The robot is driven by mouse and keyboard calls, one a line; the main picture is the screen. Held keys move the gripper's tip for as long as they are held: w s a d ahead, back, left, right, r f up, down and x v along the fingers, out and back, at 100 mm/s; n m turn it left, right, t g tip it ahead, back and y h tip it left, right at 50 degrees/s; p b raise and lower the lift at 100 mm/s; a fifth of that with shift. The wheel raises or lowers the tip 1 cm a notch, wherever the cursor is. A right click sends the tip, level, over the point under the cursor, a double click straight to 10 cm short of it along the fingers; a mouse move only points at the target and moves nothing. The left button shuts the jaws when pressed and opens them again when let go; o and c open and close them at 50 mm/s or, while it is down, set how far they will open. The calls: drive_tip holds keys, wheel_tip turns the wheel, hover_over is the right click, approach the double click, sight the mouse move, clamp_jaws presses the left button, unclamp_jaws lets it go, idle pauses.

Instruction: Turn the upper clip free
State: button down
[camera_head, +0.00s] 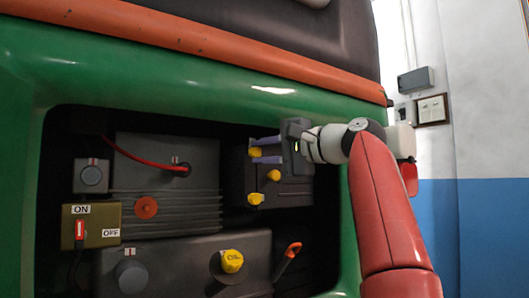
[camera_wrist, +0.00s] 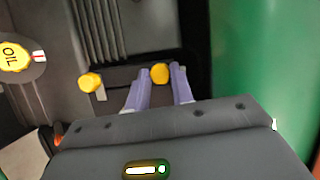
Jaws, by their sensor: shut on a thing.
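The upper clip (camera_head: 255,152) is a small yellow piece on the upper part of a dark box (camera_head: 237,180) inside the green-framed bay. My gripper (camera_head: 264,150) reaches in from the right, its two purple fingers above and below the clip. In the wrist view the clip (camera_wrist: 160,73) shows between the tips of my gripper (camera_wrist: 163,80), which is shut on it. A lower yellow clip (camera_head: 256,198) sits below, apart from the fingers; a yellow clip also shows left of the fingers in the wrist view (camera_wrist: 90,82). How far the upper clip is turned is unclear.
Another yellow piece (camera_head: 273,175) sits just below the fingers. A yellow oil cap (camera_head: 232,261), a red-handled dipstick (camera_head: 293,250) and an ON/OFF switch box (camera_head: 90,225) are lower in the bay. The green frame (camera_head: 345,215) edges the bay closely at right.

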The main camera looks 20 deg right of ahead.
drive_tip(key=shift+f, duration=0.1)
drive_tip(key=c, duration=1.2)
unclamp_jaws()
drive_tip(key=shift+s, duration=0.1)
drive_tip(key=v, duration=0.7)
drive_tip(key=shift+s+d+b, duration=0.25)
drive_tip(key=shift+d+b, duration=0.05)
drive_tip(key=shift+b, duration=0.15)
